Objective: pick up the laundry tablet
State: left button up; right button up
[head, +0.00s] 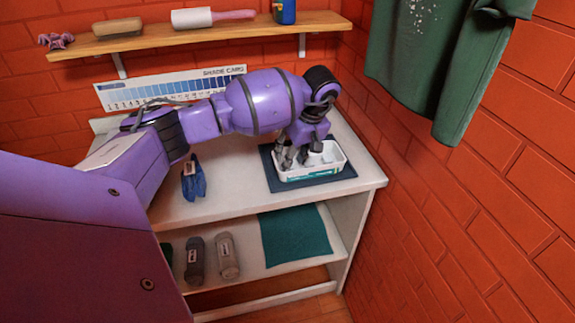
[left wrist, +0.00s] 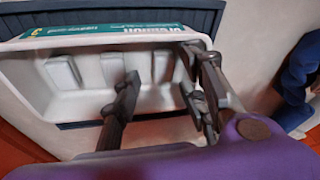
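A white tray (head: 337,165) with a teal label stands on a dark blue mat (head: 347,174) on the white table. In the left wrist view, several pale laundry tablets (left wrist: 62,71) stand in a row inside the tray (left wrist: 30,110), near its labelled wall. My left gripper (head: 299,154) reaches down into the tray. In the left wrist view, its dark fingers (left wrist: 160,66) are spread apart, with pale tablets (left wrist: 163,66) showing between or behind the tips. I cannot tell whether a finger touches a tablet. My right gripper is not in view.
A blue tagged item (head: 194,180) lies on the table left of the tray. The lower shelf holds grey rolls (head: 228,255) and a teal cloth (head: 296,236). A wooden wall shelf (head: 210,36) is behind my arm. A green garment (head: 436,70) hangs on the right.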

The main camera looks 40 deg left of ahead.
pick_arm(q)
jog(key=shift+s+a+f, duration=0.1)
jog(key=shift+s+f, duration=0.1)
jog(key=shift+f, duration=0.45)
jog(key=c, duration=0.9)
jog(key=shift+c, duration=0.2)
jog(key=shift+w+r, duration=0.15)
jog(key=shift+r, duration=0.4)
notch_tip(320, 180, up, 2)
jog(key=shift+r, duration=0.2)
jog(key=s+d+r, duration=0.2)
jog(key=s+r, duration=0.1)
jog(key=r, duration=0.2)
jog(key=shift+s+d, duration=0.2)
jog(key=shift+s, duration=0.1)
jog(key=s+d+r, duration=0.1)
jog(key=s+d, duration=0.1)
jog(key=s+d+r, duration=0.1)
jog(key=s+r, duration=0.1)
jog(key=s, duration=0.1)
jog(key=s+d+r, duration=0.1)
jog(key=s+d, duration=0.1)
jog(key=s, duration=0.1)
jog(key=shift+d+r, duration=0.3)
